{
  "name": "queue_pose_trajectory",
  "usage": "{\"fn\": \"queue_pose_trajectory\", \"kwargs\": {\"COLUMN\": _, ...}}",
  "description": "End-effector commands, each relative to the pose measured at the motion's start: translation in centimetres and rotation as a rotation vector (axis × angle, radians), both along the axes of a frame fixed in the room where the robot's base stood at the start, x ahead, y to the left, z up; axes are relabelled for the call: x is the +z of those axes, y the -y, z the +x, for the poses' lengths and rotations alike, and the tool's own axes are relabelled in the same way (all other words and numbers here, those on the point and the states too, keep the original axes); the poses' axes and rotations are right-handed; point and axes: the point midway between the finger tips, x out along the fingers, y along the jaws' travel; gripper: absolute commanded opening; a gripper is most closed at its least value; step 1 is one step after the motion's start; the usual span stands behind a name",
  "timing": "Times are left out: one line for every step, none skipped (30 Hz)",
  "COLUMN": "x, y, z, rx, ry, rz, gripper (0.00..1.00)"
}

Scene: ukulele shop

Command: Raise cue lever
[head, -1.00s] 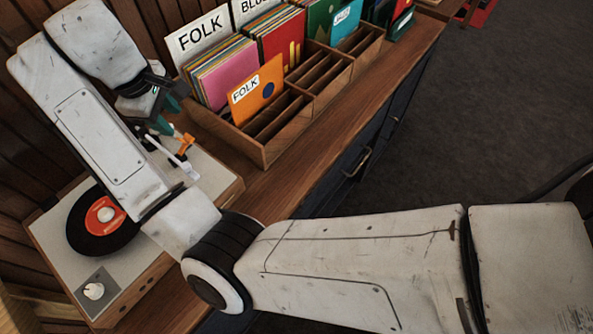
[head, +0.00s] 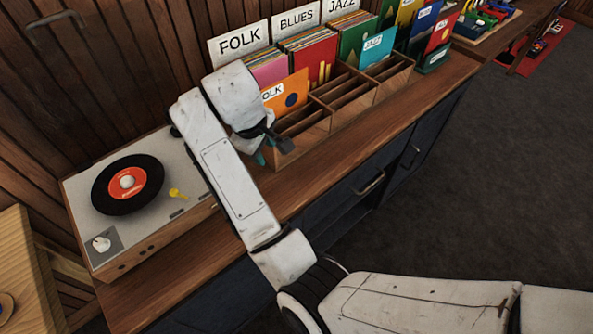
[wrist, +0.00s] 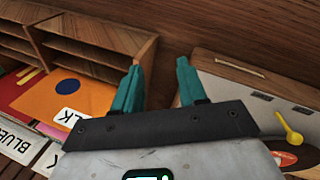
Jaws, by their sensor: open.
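The turntable (head: 165,228) stands on the wooden counter at left, with a black record (head: 127,184) on it. A small yellow lever (head: 177,193) shows on its deck, right of the record. I take it for the cue lever; whether it is up or down I cannot tell. It also shows at the right of the wrist view (wrist: 290,128). My gripper (wrist: 159,68) is open and empty, its teal fingers apart over the counter between turntable and record crate. In the head view my arm hides most of the gripper and the deck's right side.
The wooden record crate (head: 318,128) stands right of my gripper, holding sleeves and an orange FOLK record (head: 291,92). A knob (head: 101,243) sits at the turntable's front left corner. The counter's front strip (head: 410,112) is bare right of my arm.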

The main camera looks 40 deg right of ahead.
Motion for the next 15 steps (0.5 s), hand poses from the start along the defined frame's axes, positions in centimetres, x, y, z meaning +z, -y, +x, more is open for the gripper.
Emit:
{"fn": "queue_pose_trajectory", "kwargs": {"x": -0.6, "y": 0.5, "z": -0.6, "rx": -0.01, "ry": 0.002, "rz": -0.003, "gripper": 0.42}}
{"fn": "queue_pose_trajectory", "kwargs": {"x": -0.9, "y": 0.8, "z": -0.8, "rx": -0.015, "ry": 0.004, "rz": -0.004, "gripper": 0.42}}
{"fn": "queue_pose_trajectory", "kwargs": {"x": -1.4, "y": 1.1, "z": -1.3, "rx": -0.022, "ry": 0.006, "rz": -0.006, "gripper": 0.42}}
{"fn": "queue_pose_trajectory", "kwargs": {"x": -1.6, "y": 1.4, "z": -1.5, "rx": -0.029, "ry": 0.009, "rz": -0.006, "gripper": 0.42}}
{"fn": "queue_pose_trajectory", "kwargs": {"x": -1.9, "y": 1.7, "z": -1.8, "rx": -0.035, "ry": 0.012, "rz": -0.007, "gripper": 0.42}}
{"fn": "queue_pose_trajectory", "kwargs": {"x": -2.4, "y": 1.9, "z": -2.3, "rx": -0.042, "ry": 0.014, "rz": -0.007, "gripper": 0.42}}
{"fn": "queue_pose_trajectory", "kwargs": {"x": -2.6, "y": 2.2, "z": -2.5, "rx": -0.046, "ry": 0.016, "rz": -0.007, "gripper": 0.42}}
{"fn": "queue_pose_trajectory", "kwargs": {"x": -2.9, "y": 2.4, "z": -2.8, "rx": -0.051, "ry": 0.018, "rz": -0.008, "gripper": 0.42}}
{"fn": "queue_pose_trajectory", "kwargs": {"x": -3.2, "y": 2.6, "z": -3.2, "rx": -0.057, "ry": 0.02, "rz": -0.008, "gripper": 0.42}}
{"fn": "queue_pose_trajectory", "kwargs": {"x": -3.4, "y": 2.8, "z": -3.5, "rx": -0.062, "ry": 0.021, "rz": -0.008, "gripper": 0.42}}
{"fn": "queue_pose_trajectory", "kwargs": {"x": -3.7, "y": 2.9, "z": -3.7, "rx": -0.066, "ry": 0.023, "rz": -0.007, "gripper": 0.42}}
{"fn": "queue_pose_trajectory", "kwargs": {"x": -3.9, "y": 3.1, "z": -4.0, "rx": -0.07, "ry": 0.025, "rz": -0.007, "gripper": 0.42}}
{"fn": "queue_pose_trajectory", "kwargs": {"x": -4.1, "y": 3.2, "z": -4.2, "rx": -0.073, "ry": 0.025, "rz": -0.007, "gripper": 0.42}}
{"fn": "queue_pose_trajectory", "kwargs": {"x": -4.2, "y": 3.3, "z": -4.4, "rx": -0.076, "ry": 0.026, "rz": -0.007, "gripper": 0.42}}
{"fn": "queue_pose_trajectory", "kwargs": {"x": -4.4, "y": 3.4, "z": -4.6, "rx": -0.079, "ry": 0.028, "rz": -0.007, "gripper": 0.42}}
